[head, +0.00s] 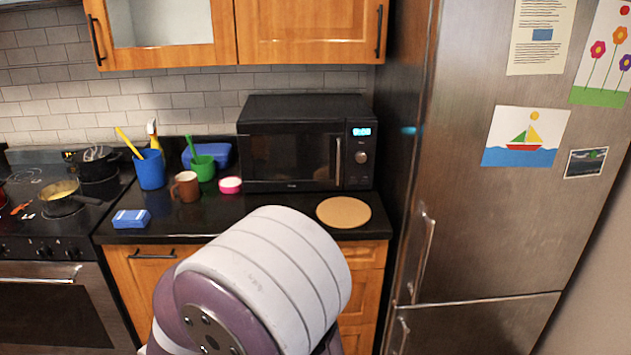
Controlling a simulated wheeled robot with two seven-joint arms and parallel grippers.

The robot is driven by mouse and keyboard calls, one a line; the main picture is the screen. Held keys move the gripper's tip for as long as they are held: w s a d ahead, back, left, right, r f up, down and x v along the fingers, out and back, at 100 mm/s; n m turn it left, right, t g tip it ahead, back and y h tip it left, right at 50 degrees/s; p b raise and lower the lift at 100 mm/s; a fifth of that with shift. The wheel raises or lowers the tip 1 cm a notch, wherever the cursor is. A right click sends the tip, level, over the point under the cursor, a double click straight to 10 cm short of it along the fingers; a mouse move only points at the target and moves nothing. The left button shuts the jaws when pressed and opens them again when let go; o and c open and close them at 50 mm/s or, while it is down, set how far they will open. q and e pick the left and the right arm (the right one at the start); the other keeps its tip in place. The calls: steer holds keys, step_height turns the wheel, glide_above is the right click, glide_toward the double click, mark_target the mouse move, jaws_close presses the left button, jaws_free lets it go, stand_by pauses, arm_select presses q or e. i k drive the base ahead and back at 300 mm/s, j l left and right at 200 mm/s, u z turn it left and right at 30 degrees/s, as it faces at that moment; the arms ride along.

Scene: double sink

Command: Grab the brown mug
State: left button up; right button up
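The brown mug (186,187) stands upright on the black countertop, left of the microwave, with its handle pointing left. It is in plain view in the head view. A blue cup stands behind it to the left and a green cup behind it to the right. A large white and purple part of my own arm fills the bottom middle of the view, in front of the cabinet and below the mug. Neither of my grippers shows in this view.
Near the mug are the blue cup (150,169), the green cup (204,170), a pink and white round container (230,185) and a blue box (131,219). The microwave (290,155), a round board (343,212), the stove (60,220) and the fridge (500,225) surround them.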

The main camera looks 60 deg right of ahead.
mark_target(187, 184)
steer(key=z, duration=1.2)
steer(key=i+j+z, duration=0.2)
steer(key=i, duration=0.3)
steer(key=i+j+z, duration=0.25)
steer(key=i, duration=0.2)
